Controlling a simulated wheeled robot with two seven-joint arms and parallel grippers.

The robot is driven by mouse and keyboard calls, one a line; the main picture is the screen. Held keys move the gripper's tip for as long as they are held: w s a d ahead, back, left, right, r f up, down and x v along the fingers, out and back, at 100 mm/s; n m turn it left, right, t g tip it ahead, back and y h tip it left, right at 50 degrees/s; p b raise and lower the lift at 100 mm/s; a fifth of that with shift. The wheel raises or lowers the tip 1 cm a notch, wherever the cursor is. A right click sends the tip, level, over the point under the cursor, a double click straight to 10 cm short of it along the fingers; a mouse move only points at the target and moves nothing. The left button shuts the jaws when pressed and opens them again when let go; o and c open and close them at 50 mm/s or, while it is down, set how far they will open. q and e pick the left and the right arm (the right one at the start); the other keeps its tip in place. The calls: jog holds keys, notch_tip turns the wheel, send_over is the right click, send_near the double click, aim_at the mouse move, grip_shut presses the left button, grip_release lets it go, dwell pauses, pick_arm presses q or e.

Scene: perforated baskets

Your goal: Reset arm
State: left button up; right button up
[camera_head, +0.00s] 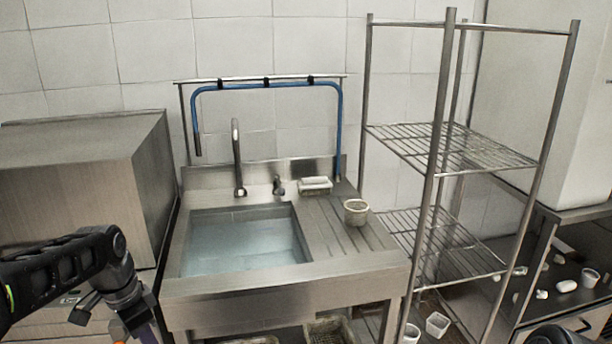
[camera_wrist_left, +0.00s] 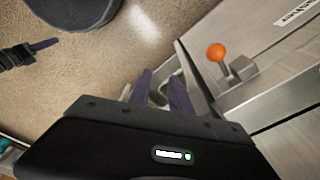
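My left arm comes in from the left in the head view, bent down in front of the sink unit's left side. My left gripper (camera_head: 142,330) points down at the bottom edge, partly cut off. In the left wrist view its two purple fingers (camera_wrist_left: 160,90) stand apart. A pale grey-white shape shows between and behind them; I cannot tell what it is, and nothing looks clamped. A basket (camera_head: 330,330) sits low under the sink, partly cut off.
A steel sink (camera_head: 247,240) holds water. An empty wire shelf rack (camera_head: 455,147) stands right. A steel cabinet (camera_head: 80,185) is left. An orange-knobbed lever (camera_wrist_left: 217,52) is near my left gripper.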

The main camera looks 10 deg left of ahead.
pick_arm(q)
jog(key=w+d+f+n+t, duration=0.3)
jog(key=w+d+f, duration=0.2)
jog(key=w+f, duration=0.15)
jog(key=s+d+f+n+h+b, duration=0.1)
jog(key=s+d+f+n+b, duration=0.15)
jog(key=d+f, duration=0.55)
jog(key=s+d+f+n+h+b, duration=0.1)
jog(key=s+d+f+n+b, duration=0.2)
jog(key=f, duration=1)
jog(key=s+d+f+g+h+b, duration=0.1)
jog(key=s+d+f+g+b, duration=0.1)
jog(key=s+d+f, duration=0.6)
jog(key=s+d+f+g+b, duration=0.25)
jog(key=s+d+f, duration=0.25)
jog(key=s+f, duration=0.6)
notch_tip(320, 180, up, 15)
jog(key=t+p, duration=0.1)
jog(key=p, duration=1.2)
jog(key=shift+s+r+n+p, duration=0.15)
jog(key=shift+s+n+p, duration=0.2)
jog(key=shift+s+n, duration=0.1)
